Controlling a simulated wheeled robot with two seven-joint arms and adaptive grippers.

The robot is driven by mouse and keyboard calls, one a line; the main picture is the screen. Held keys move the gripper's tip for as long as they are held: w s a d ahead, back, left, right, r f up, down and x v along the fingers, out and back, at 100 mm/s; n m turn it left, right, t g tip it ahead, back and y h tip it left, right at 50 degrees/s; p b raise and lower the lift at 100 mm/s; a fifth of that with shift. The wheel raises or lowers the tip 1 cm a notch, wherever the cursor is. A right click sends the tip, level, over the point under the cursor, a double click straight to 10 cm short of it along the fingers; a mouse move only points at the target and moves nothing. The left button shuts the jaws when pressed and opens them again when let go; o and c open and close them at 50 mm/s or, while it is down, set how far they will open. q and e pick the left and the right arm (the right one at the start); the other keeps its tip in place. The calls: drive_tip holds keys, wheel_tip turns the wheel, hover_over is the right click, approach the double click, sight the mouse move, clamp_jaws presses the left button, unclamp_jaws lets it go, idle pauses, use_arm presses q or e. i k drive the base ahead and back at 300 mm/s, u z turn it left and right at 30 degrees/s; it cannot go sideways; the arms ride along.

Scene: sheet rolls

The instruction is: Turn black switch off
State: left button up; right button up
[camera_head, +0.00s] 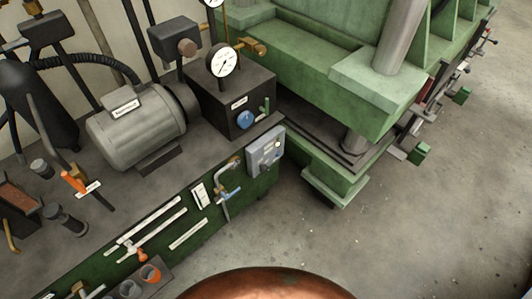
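I cannot make out a black switch for certain. A small grey control box (265,151) is fixed to the front right end of the green bench side, with small knobs or buttons on its face too small to tell apart. A black box (237,102) on the bench top carries a blue round knob (246,120), a small green lever (266,104) and a white dial gauge (222,61). Neither of my grippers is in view, so nothing shows near the control box.
A grey motor (137,127) and an orange-handled lever (73,181) are on the bench (125,193). Levers and pipes stick out from its front. A large green press (332,110) stands behind right. The concrete floor (430,220) at right is clear.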

sight(264, 168)
drive_tip(key=u, duration=3.05)
drive_tip(key=k, duration=0.35)
drive_tip(key=z, duration=1.75)
